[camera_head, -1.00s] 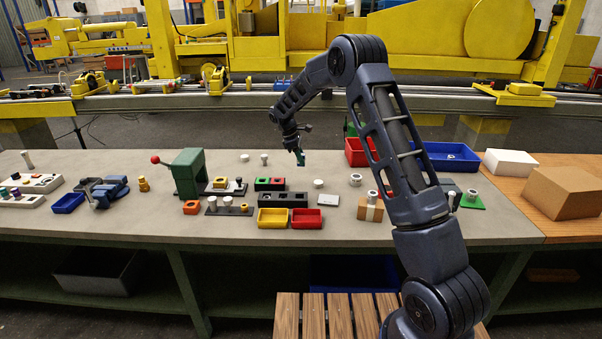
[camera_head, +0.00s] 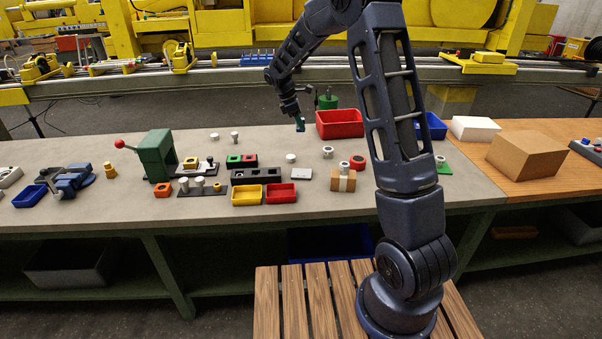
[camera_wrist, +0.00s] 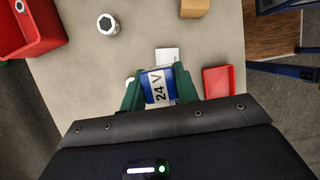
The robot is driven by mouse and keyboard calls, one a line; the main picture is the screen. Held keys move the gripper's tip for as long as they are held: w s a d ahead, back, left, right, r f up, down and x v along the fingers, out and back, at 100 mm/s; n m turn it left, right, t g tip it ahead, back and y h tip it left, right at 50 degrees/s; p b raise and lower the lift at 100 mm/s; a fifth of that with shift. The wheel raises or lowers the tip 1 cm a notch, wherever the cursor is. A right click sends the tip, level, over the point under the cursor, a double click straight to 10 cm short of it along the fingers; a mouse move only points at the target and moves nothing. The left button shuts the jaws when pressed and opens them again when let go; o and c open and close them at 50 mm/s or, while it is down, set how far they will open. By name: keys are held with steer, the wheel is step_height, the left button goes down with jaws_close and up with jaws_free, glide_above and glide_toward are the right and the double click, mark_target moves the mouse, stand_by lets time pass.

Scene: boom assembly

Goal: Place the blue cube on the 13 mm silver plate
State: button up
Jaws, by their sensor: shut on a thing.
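My gripper (camera_wrist: 160,88) is shut on a blue cube (camera_wrist: 152,100) with a white "24 V" label, held between its two green fingers in the wrist view. In the head view my gripper (camera_head: 300,125) is above the far part of the bench, left of the red bin; the cube cannot be made out clearly there. A small silver plate (camera_wrist: 167,55) lies on the bench just beyond the cube in the wrist view, apart from it.
A red bin (camera_head: 340,123) stands near my gripper. A small red tray (camera_head: 281,196) and yellow tray (camera_head: 246,196) lie at the front.

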steer(key=shift+s+d+f, duration=0.15)
steer(key=shift+d+f, duration=0.1)
steer(key=shift+f, duration=0.05)
step_height(320, 180, down, 19)
steer(key=shift+f, duration=0.2)
steer(key=shift+f, duration=0.1)
stand_by(0.3)
steer(key=o, duration=1)
steer(key=shift+c, duration=0.2)
steer(key=v, duration=1.2)
steer(key=shift+r, duration=0.25)
